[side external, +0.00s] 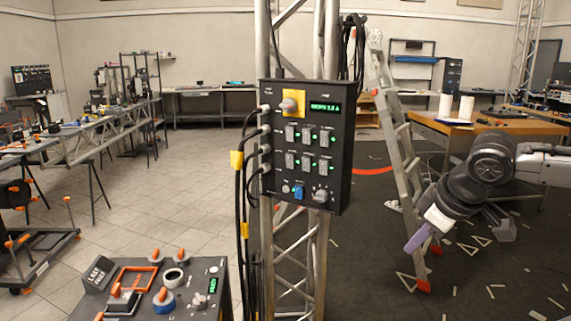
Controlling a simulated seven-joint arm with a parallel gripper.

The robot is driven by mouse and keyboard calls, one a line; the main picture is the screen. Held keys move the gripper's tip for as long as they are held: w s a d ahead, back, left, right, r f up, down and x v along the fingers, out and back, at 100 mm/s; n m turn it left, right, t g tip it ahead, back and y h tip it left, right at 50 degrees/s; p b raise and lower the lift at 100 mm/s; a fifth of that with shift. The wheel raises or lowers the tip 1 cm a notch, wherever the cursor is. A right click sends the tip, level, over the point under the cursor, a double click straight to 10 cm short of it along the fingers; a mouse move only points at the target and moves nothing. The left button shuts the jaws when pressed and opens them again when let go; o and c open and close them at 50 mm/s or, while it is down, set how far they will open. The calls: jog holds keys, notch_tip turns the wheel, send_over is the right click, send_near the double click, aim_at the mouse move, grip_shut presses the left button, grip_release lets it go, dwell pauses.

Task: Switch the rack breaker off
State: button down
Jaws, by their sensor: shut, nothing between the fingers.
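A dark rack panel (335,130) is mounted upright on a truss in the middle of the side external view. At its top left is a grey rotary handle (288,104) on a yellow plate, beside a lit green display (325,107). Below are several grey switches with green lights, then a blue switch (299,192) and a grey knob (320,195). I cannot read which control is the breaker. My gripper (417,240) is at the right, shut and empty, with purplish fingers pointing down and left. It is well apart from the panel.
Black cables (242,190) run down the panel's left side. A stepladder (397,150) stands between the panel and my arm. A control desk (212,275) with orange and blue knobs is at the lower left. A wooden table (450,127) is behind my arm. Floor between gripper and panel looks mostly open.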

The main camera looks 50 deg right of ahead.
aim_at(290, 159)
jog(key=w+d+r+g+h, duration=0.2)
jog(key=w+d+r+h, duration=0.4)
jog(key=w+d+r, duration=0.4)
jog(key=w+d+r+m+g+h, duration=0.1)
jog(key=w+r+h, duration=0.2)
jog(key=w, duration=0.4)
jog(key=w+r+h, duration=0.2)
jog(key=w, duration=0.5)
jog(key=w+a+f+h, duration=0.2)
jog(key=w+f+h, duration=0.2)
jog(key=w, duration=0.9)
jog(key=w+a+f+n, duration=0.2)
jog(key=w+f, duration=0.1)
jog(key=f, duration=0.3)
jog(key=w+a+f+n+t, duration=0.1)
jog(key=w+a+f, duration=0.1)
jog(key=w+f, duration=0.2)
notch_tip(290, 159, down, 4)
jog(key=shift+w+r+n+h, duration=0.25)
jog(key=shift+n+h, duration=0.15)
jog(key=d, duration=0.4)
jog(key=w+d+r, duration=0.1)
jog(key=d, duration=0.4)
jog(key=w+d, duration=0.1)
jog(key=d, duration=0.3)
jog(key=shift+w+d+r, duration=0.2)
jog(key=shift+d+r, duration=0.15)
